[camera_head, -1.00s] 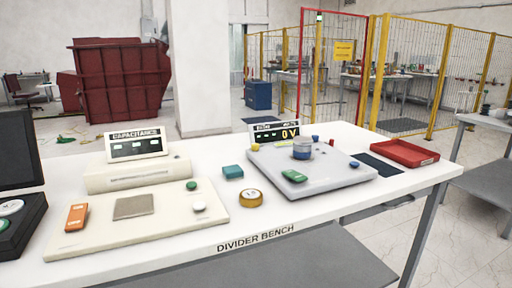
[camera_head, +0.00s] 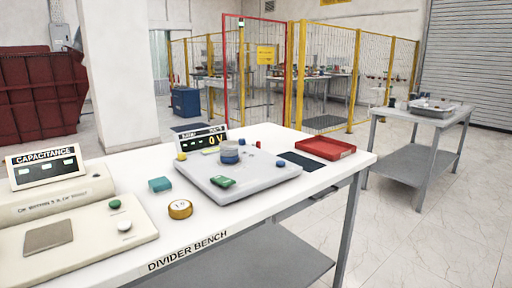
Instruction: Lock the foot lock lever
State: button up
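No foot lock lever can be made out in the head view. My gripper and arm are not in view. The white bench labelled "DIVIDER BENCH" (camera_head: 255,224) fills the lower left.
A red tray (camera_head: 325,148) lies at the bench's far right corner. A yellow-framed mesh fence (camera_head: 340,75) with a red-framed gate (camera_head: 259,60) stands behind. A blue cabinet (camera_head: 186,102) and a red container (camera_head: 40,90) are further back. The floor (camera_head: 430,220) at right is clear.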

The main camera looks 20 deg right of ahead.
aim_at(258, 143)
jog(key=i+l, duration=0.15)
jog(key=l, duration=0.25)
jog(key=i+l+u, duration=0.1)
jog(key=l, duration=0.3)
jog(key=i+l, duration=0.2)
jog(key=l, duration=0.2)
jog(key=i+l+u, duration=0.1)
jog(key=l, duration=0.3)
jog(key=i+l, duration=0.15)
jog(key=l, duration=0.25)
jog(key=i+l+u, duration=0.1)
jog(key=l, duration=0.3)
jog(key=i+l, duration=0.15)
jog(key=l, duration=0.25)
jog(key=i+l, duration=0.1)
jog(key=l, duration=0.35)
jog(key=i, duration=1)
jog(key=j+u, duration=0.05)
